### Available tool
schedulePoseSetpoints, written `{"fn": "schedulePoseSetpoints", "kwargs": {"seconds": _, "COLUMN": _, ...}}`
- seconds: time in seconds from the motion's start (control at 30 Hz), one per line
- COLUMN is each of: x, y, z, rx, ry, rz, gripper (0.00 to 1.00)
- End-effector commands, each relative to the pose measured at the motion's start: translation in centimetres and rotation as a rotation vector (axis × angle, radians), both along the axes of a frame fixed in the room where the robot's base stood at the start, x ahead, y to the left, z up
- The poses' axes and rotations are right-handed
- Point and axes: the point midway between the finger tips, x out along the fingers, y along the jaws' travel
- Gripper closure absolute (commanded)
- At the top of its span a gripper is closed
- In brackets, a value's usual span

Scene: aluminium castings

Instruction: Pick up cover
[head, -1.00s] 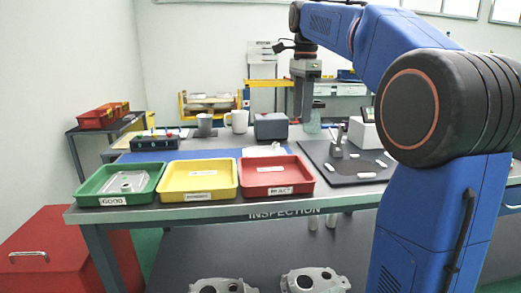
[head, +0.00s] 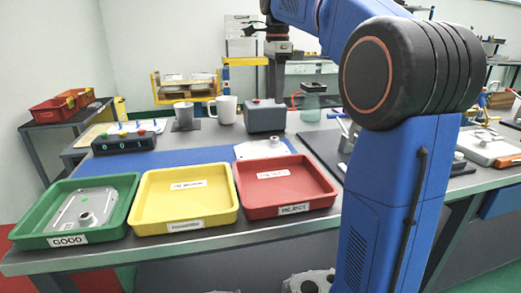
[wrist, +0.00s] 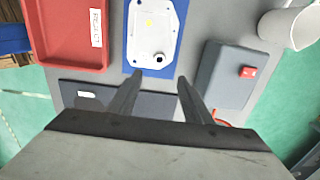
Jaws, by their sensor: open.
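A pale metal cover (head: 265,148) with a raised round boss lies on the blue mat behind the red tray. In the wrist view the cover (wrist: 156,36) lies flat at the top middle, beyond my fingertips. Another cover (head: 84,208) lies in the green GOOD tray (head: 62,239). My gripper (wrist: 154,84) is open and empty, its two dark fingers apart and pointing toward the cover without touching it. In the head view my gripper (head: 277,92) hangs above the back of the bench, its fingers hard to make out.
A yellow tray (head: 183,227) and a red tray (head: 289,211) stand in front of the cover. A grey box (head: 265,116) with a red button is close beside it in the wrist view.

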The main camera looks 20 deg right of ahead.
Motion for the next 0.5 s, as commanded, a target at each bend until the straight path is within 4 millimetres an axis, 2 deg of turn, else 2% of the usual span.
{"fn": "schedulePoseSetpoints", "kwargs": {"seconds": 0.3, "x": 0.0, "y": 0.0, "z": -5.8, "rx": 0.001, "ry": 0.003, "rz": 0.000, "gripper": 0.55}}
{"fn": "schedulePoseSetpoints", "kwargs": {"seconds": 0.5, "x": 0.0, "y": 0.0, "z": -8.3, "rx": 0.000, "ry": 0.001, "rz": 0.000, "gripper": 0.55}}
